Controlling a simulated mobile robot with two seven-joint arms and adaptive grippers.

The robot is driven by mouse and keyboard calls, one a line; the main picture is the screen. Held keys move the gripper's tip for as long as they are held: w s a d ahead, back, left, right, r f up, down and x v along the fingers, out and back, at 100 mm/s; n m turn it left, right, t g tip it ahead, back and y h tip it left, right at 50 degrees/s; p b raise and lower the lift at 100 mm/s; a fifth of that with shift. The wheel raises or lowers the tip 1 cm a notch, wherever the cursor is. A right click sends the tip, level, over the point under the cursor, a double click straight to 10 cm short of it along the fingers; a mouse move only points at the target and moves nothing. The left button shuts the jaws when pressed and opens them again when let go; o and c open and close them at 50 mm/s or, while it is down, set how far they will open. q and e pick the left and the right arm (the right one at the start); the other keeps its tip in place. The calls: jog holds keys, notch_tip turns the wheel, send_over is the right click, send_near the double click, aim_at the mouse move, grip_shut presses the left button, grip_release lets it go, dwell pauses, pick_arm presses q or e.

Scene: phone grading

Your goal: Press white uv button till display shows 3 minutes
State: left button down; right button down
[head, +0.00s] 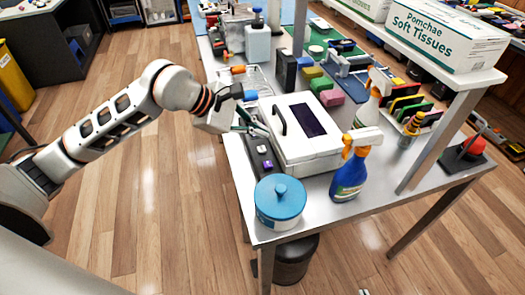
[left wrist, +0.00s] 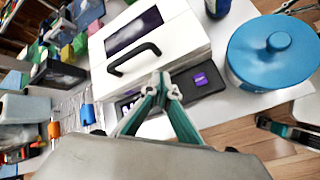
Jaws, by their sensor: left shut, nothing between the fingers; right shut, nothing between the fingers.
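The white UV box (head: 300,150) has a dark window and a black handle; it also shows in the left wrist view (left wrist: 180,45). A black control strip (head: 257,150) lies along its front, also in the left wrist view (left wrist: 215,86). Contact with a button cannot be told; the fingers hide part of the strip. My right gripper (left wrist: 290,132) is shut, off the table edge.
A blue-lidded pot (head: 280,202) stands at the near table corner. A blue spray bottle (head: 350,172) stands right of it. Coloured blocks (head: 322,84) and a tissue box (head: 446,36) are farther back. Floor left of the table is clear.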

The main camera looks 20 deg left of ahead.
aim_at(262, 150)
pick_arm(q)
notch_tip(262, 150, down, 3)
jog(key=shift+r+b, duration=0.2)
jog(key=shift+b, duration=0.25)
jog(key=shift+f, duration=0.35)
jog(key=shift+r, duration=0.1)
pick_arm(e)
jog(key=shift+w+d, duration=0.4)
jog(key=shift+w, duration=0.45)
jog(key=shift+s, duration=0.1)
jog(key=shift+s+a+f, duration=0.2)
jog(key=shift+s+f, duration=0.15)
jog(key=shift+s, duration=0.2)
jog(key=shift+w, duration=0.15)
